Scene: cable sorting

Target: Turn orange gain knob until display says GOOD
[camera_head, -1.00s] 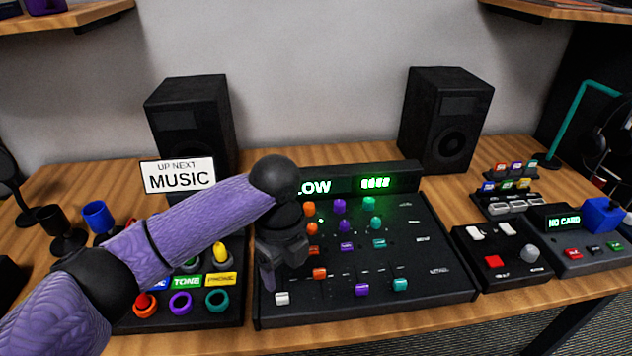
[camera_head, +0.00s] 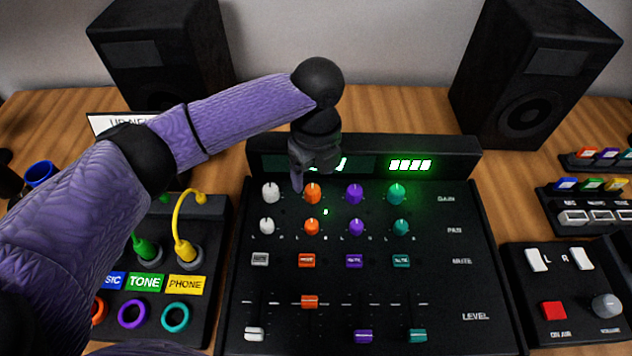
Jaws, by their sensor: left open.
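The black mixer (camera_head: 440,290) has a GAIN row of white, orange, purple and teal knobs. The orange gain knob (camera_head: 312,194) is second from the left, at the top of its column. The display (camera_head: 370,163) runs along the mixer's back; my left gripper hides most of its word, and a lit bar meter shows at the right. My left gripper (camera_head: 298,183) is open and points down, just left of and above the orange gain knob. Its fingers overlap the knob's left side in view; I cannot tell if they touch it. My right gripper is out of view.
An orange pan knob (camera_head: 311,227) sits just below, with white (camera_head: 270,193) and purple (camera_head: 355,194) gain knobs on either side. A patch panel (camera_head: 200,325) with cables is at left. Two speakers (camera_head: 535,75) stand behind. A button box (camera_head: 572,290) is at right.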

